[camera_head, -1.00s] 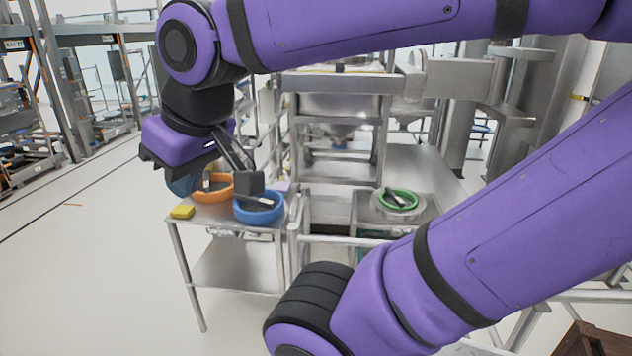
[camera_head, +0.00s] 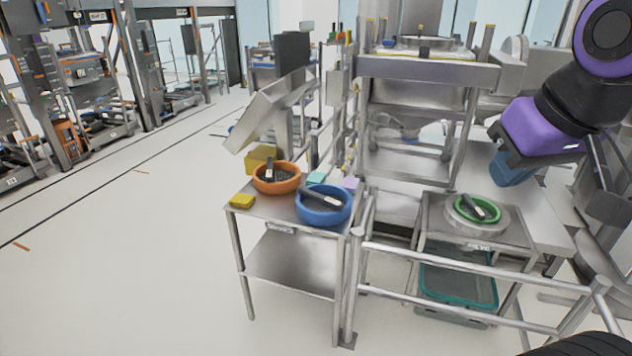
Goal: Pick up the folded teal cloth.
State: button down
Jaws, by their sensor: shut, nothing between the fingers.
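The folded teal cloth (camera_head: 316,178) is a small flat pale-teal square on the back of the left metal table, between the orange bowl and the blue bowl. The bowls hide part of its surroundings. My gripper (camera_head: 607,188) is at the right edge of the picture, far to the right of the cloth and above the right-hand stand.
The orange bowl (camera_head: 277,180) and blue bowl (camera_head: 323,209) each hold a dark-handled tool. A yellow block (camera_head: 242,200) and a lilac cloth (camera_head: 349,183) share the table. A green ring-shaped bowl (camera_head: 477,209) sits on the right stand, above a teal bin (camera_head: 458,286). Rails (camera_head: 465,263) run in front.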

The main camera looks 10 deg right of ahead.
aim_at(315, 176)
jog(key=u, duration=3.7)
jog(key=z, duration=3.3)
jog(key=i+z, duration=0.15)
jog(key=z, duration=0.25)
jog(key=i+j+z, duration=0.1)
jog(key=i, duration=0.45)
jog(key=i+j, duration=0.25)
jog(key=i, duration=0.3)
jog(key=z, duration=0.05)
